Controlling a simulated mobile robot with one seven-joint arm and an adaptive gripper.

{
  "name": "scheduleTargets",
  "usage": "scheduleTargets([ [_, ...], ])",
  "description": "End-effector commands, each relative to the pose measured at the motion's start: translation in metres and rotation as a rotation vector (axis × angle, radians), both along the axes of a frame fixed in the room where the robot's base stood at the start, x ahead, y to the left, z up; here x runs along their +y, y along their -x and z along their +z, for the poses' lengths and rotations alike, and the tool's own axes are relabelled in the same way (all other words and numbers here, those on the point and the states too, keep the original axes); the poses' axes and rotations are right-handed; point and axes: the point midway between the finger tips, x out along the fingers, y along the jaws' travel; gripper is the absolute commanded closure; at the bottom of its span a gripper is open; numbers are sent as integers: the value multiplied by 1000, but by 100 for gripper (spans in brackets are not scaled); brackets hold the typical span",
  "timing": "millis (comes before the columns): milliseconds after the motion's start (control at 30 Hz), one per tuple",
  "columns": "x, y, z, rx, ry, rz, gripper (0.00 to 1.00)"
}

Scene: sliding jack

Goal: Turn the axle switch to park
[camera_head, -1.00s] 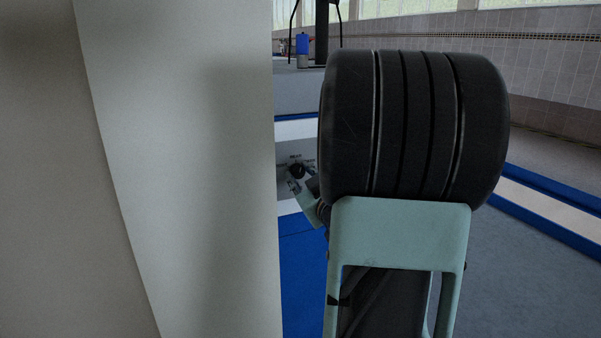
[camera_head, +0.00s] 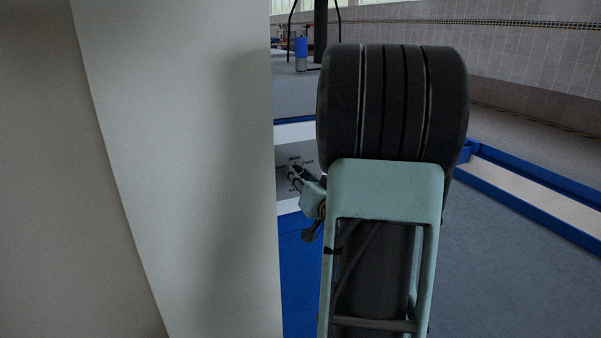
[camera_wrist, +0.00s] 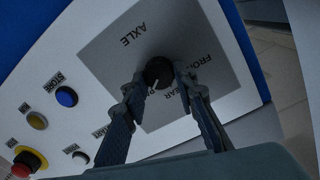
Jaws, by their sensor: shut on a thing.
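The axle switch (camera_wrist: 158,71) is a round black knob on a grey square panel marked AXLE, with several position labels around it. A small pale mark shows on the knob's lower side in the wrist view. My gripper (camera_wrist: 161,76) has its two dark fingers on either side of the knob and is shut on it. Part of the lettering is hidden behind the fingers. In the head view my gripper (camera_head: 297,177) reaches the grey panel (camera_head: 283,158) from the right. The knob is mostly covered there, and I cannot read which position it points to.
A large pale surface (camera_head: 180,170) blocks the left of the head view. Blue-edged rails lie at right.

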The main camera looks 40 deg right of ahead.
Motion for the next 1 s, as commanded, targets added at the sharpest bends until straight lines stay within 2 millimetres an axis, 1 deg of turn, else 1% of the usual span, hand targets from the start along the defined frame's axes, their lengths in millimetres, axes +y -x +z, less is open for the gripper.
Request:
scheduleTargets([
  [233,0,-1,2,-15,-47,1,98],
  [633,0,-1,2,-17,-52,1,98],
  [667,0,-1,2,-17,-52,1,73],
  [700,0,-1,2,-17,-53,1,69],
  [800,0,-1,1,-16,-53,1,58],
  [833,0,-1,1,-16,-53,1,56],
  [1000,0,0,1,-14,-52,0,56],
])
